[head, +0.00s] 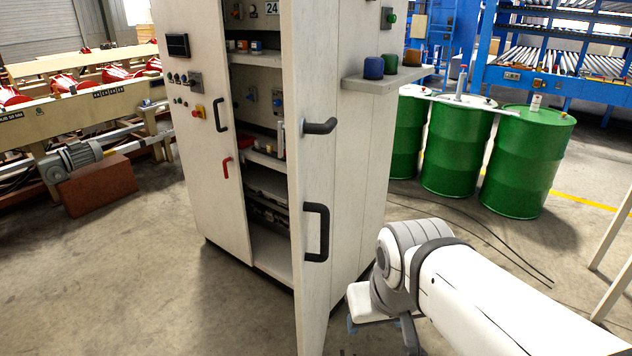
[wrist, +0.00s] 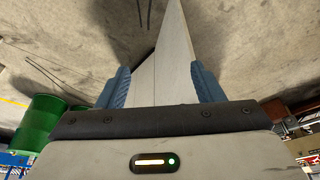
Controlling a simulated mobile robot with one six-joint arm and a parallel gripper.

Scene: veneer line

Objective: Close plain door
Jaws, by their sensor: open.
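The plain door (head: 313,185) is the right-hand door of a pale cabinet. My gripper (head: 354,325) is low, just right of the door, and partly hidden by my arm. In the wrist view my gripper (wrist: 160,85) is open, its blue fingers apart. A pale panel (wrist: 172,65), seemingly the door, shows between and beyond them. I cannot tell whether a finger touches it.
The cabinet's left door (head: 205,185) has controls, a black handle and a red handle. Shelves with small items (head: 258,60) show in the opening. A side shelf (head: 385,80) holds coloured pots. Green drums (head: 525,165) stand at the right. Floor (head: 160,280) is clear at the front left.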

